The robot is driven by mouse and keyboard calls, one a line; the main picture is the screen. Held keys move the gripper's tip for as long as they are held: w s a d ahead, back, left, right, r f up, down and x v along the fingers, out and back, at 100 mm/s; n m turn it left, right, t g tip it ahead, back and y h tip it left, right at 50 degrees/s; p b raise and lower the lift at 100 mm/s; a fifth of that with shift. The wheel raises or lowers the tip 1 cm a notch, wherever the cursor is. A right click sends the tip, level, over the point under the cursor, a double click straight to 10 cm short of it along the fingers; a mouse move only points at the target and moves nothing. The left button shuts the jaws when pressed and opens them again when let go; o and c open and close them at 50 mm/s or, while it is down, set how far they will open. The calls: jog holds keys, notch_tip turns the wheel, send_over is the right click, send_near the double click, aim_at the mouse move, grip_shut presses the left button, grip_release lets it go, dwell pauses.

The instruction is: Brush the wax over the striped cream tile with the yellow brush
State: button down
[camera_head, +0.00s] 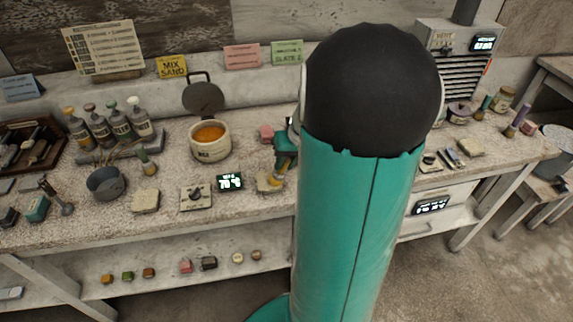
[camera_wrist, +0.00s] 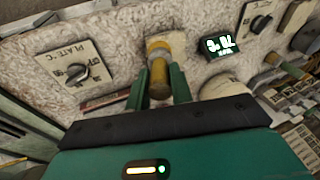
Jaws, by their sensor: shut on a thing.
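My gripper (camera_wrist: 160,88) is shut on the yellow brush (camera_wrist: 157,68), which stands between its two teal fingers in the wrist view. In the head view my gripper (camera_head: 284,158) is low over the bench, partly hidden by my arm, and a bit of yellow shows beneath it. A cream tile (camera_head: 266,183) lies there; its stripes are not clear. The pot (camera_head: 211,148) holds orange wax (camera_head: 209,133).
A lit display (camera_head: 230,182) and a knob plate (camera_head: 196,198) sit left of the tile. Another cream tile (camera_head: 146,201), a grey bowl (camera_head: 105,183) and several bottles (camera_head: 108,122) stand farther left. My arm hides the bench's middle right.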

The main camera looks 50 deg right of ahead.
jog(key=shift+w+d, duration=0.45)
jog(key=shift+w, duration=0.3)
jog(key=s+a, duration=0.2)
jog(key=s, duration=0.1)
dwell(0.4)
jog(key=shift+w+d, duration=0.5)
jog(key=shift+w, duration=0.25)
jog(key=shift+w+d, duration=0.5)
jog(key=shift+w, duration=0.25)
jog(key=shift+s, duration=0.1)
jog(key=shift+s+a+r, duration=0.5)
jog(key=shift+s+r, duration=0.2)
